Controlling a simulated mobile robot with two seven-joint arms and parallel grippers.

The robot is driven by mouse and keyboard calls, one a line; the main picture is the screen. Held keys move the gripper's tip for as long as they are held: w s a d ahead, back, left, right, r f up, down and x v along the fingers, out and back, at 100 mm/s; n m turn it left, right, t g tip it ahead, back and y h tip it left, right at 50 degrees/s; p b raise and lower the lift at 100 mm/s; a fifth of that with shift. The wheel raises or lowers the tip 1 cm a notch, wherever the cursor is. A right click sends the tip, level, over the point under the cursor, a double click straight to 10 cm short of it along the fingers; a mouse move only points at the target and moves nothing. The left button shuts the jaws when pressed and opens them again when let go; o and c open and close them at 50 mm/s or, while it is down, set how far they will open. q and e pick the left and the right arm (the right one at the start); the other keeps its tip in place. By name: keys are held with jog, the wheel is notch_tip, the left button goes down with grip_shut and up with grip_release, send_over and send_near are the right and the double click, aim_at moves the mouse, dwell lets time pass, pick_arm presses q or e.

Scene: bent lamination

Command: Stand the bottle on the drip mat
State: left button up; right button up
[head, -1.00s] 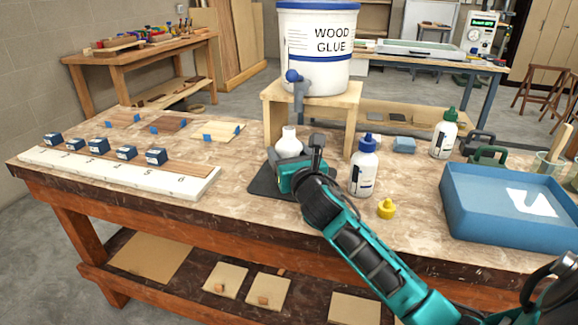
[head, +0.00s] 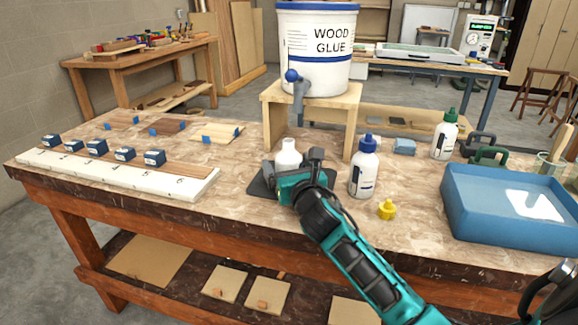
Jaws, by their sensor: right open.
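The white bottle (head: 288,157), open at the top, stands upright on the dark drip mat (head: 258,186) in front of the wooden stand and below the bucket's spigot. Its lower part is hidden behind my right gripper, so its contact with the mat cannot be seen directly. My right gripper (head: 291,171) is open, low over the mat, with one dark finger on each side of the bottle.
A wood glue bucket (head: 318,50) with a spigot sits on the wooden stand (head: 350,103). A blue-capped bottle (head: 363,170) and a yellow cap (head: 387,210) are close right of my right gripper. A blue tray (head: 505,235) is at right. Free tabletop lies left of the mat.

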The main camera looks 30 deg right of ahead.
jog(key=shift+r, duration=0.15)
jog(key=p+v, duration=0.1)
jog(key=v, duration=1.1)
